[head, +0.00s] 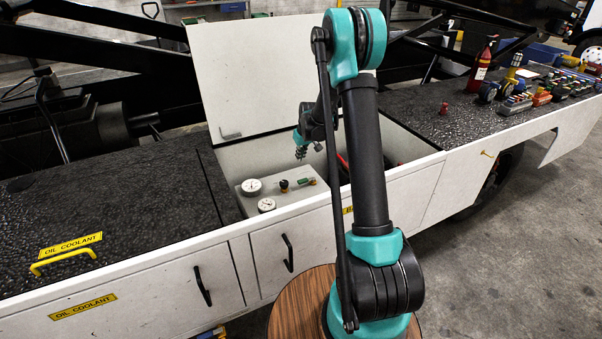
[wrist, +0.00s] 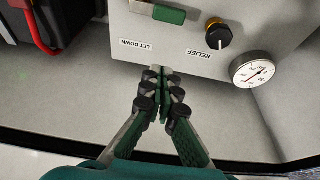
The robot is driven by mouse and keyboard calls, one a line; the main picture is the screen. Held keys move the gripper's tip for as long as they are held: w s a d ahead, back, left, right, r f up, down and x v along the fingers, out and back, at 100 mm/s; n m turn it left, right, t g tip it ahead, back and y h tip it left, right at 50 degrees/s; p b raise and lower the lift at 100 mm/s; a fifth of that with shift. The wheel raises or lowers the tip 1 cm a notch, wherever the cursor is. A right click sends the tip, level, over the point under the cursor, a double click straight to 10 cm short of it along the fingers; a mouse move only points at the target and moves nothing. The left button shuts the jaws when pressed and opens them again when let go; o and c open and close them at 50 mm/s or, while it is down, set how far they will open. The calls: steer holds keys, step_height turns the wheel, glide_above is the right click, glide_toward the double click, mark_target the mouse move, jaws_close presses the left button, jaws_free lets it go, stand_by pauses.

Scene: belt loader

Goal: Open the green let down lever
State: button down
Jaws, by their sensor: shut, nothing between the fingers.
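The green let down lever (wrist: 170,15) shows at the top of the wrist view, above the "LET DOWN" label, with a light metal part to its left. In the head view the green lever (head: 304,181) is small, on the grey panel inside the open compartment. My gripper (wrist: 160,73) is shut and empty. Its fingertips are at the panel's edge, beside the label and below the lever in the wrist view, apart from the green handle. In the head view my gripper (head: 300,152) hangs above the panel.
A black and yellow relief knob (wrist: 217,34) and a gauge (wrist: 252,70) sit right of the lever. A red hose (wrist: 40,30) is at the left. The compartment's raised white lid (head: 250,75) stands behind. Compartment walls surround the panel.

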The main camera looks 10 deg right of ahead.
mark_target(307, 181)
steer(key=x, duration=0.9)
steer(key=shift+w+f, duration=0.15)
steer(key=shift+f, duration=0.1)
steer(key=shift+s+d+f, duration=0.1)
steer(key=shift+s+d, duration=0.1)
steer(key=shift+s, duration=0.3)
steer(key=shift+s+d, duration=0.15)
steer(key=shift+s, duration=0.35)
steer(key=shift+s+d, duration=0.25)
steer(key=shift+s, duration=0.6)
